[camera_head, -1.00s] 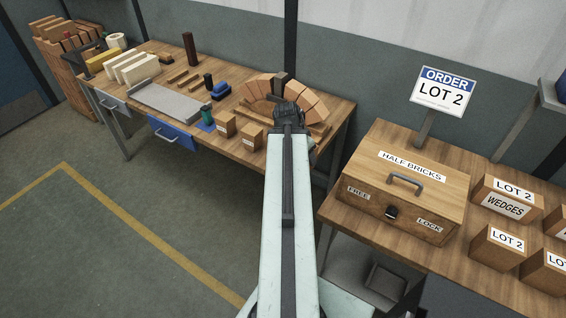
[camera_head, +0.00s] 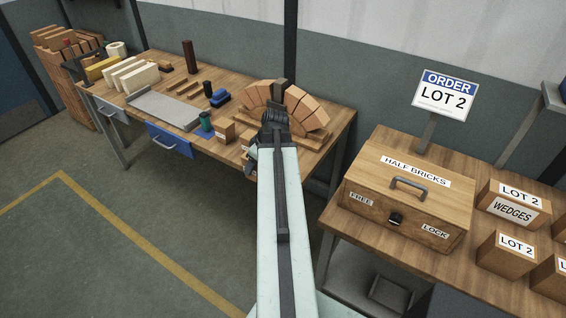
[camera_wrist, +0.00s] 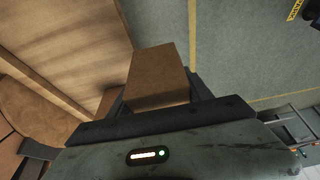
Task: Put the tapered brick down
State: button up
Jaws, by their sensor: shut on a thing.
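The tapered brick (camera_wrist: 158,72) is tan and fills the middle of the wrist view, narrower at its far end. My gripper (camera_wrist: 160,98) is shut on it, with a dark finger at each side. In the wrist view the wooden bench top (camera_wrist: 60,45) lies to the left and the floor to the right, so the brick is by the bench's front edge. I cannot tell whether it touches the bench. In the head view my gripper (camera_head: 250,165) is mostly hidden behind my arm, and the held brick is not clearly visible.
A brick arch (camera_head: 306,108) stands at the bench's back right. Small tan boxes (camera_head: 224,131) stand near the front edge, beside a teal cup (camera_head: 206,121). A grey tray (camera_head: 165,108) lies further left. A wooden half-bricks chest (camera_head: 408,200) and labelled lot boxes (camera_head: 511,205) stand on the right table.

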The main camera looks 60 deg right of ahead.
jog(key=s+d, duration=0.1)
jog(key=d, duration=0.2)
jog(key=s+d, duration=0.1)
jog(key=d, duration=0.3)
jog(key=s+d+f+b, duration=0.1)
jog(key=d, duration=0.3)
jog(key=shift+s+d+f, duration=0.1)
jog(key=shift+s+d, duration=0.15)
jog(key=shift+s, duration=0.1)
jog(key=f+b, duration=0.4)
jog(key=shift+s+d, duration=0.15)
jog(key=shift+d, duration=0.15)
jog(key=shift+r, duration=0.25)
jog(key=shift+f, duration=0.2)
jog(key=o, duration=1.7)
